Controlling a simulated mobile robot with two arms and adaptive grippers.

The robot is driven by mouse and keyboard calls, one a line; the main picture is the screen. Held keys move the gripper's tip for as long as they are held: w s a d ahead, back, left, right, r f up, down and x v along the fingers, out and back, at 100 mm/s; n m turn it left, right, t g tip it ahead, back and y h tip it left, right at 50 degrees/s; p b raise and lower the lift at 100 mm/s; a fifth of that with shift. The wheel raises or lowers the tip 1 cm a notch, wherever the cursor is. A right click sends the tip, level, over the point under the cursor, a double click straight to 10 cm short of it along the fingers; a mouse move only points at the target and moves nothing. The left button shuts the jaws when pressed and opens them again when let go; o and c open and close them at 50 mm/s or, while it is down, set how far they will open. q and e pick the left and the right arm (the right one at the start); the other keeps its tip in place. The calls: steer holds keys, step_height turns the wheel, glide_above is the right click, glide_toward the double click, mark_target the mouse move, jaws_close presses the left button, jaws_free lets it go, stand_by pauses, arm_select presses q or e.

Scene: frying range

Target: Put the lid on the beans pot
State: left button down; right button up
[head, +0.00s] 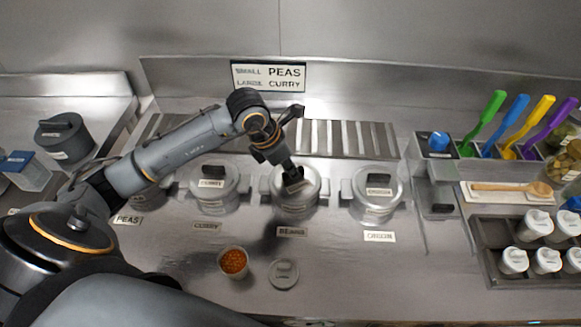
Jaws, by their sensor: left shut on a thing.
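The beans pot (296,205) is a silver pot in the row of pots on the steel counter, behind a label reading BEANS (292,231). My left gripper (293,179) reaches down over it from the left and is shut on the dark handle of the beans pot's lid (309,183). The lid is at the pot's mouth and looks roughly level. The gripper hides part of it, so I cannot tell whether it rests fully on the rim. My right gripper is not in view.
Lidded curry (208,196) and onion (374,203) pots stand on either side. In front are an open cup of orange food (233,262) and a small grey lid (284,274). Coloured utensils (490,110) and a rack of small jars (490,260) are at right.

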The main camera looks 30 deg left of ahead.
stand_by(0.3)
arm_select(q)
steer(key=c, duration=1.2)
jaws_free()
steer(key=shift+o, duration=0.3)
steer(key=o, duration=0.4)
steer(key=shift+r+p, duration=1.9)
steer(key=shift+r, duration=1.6)
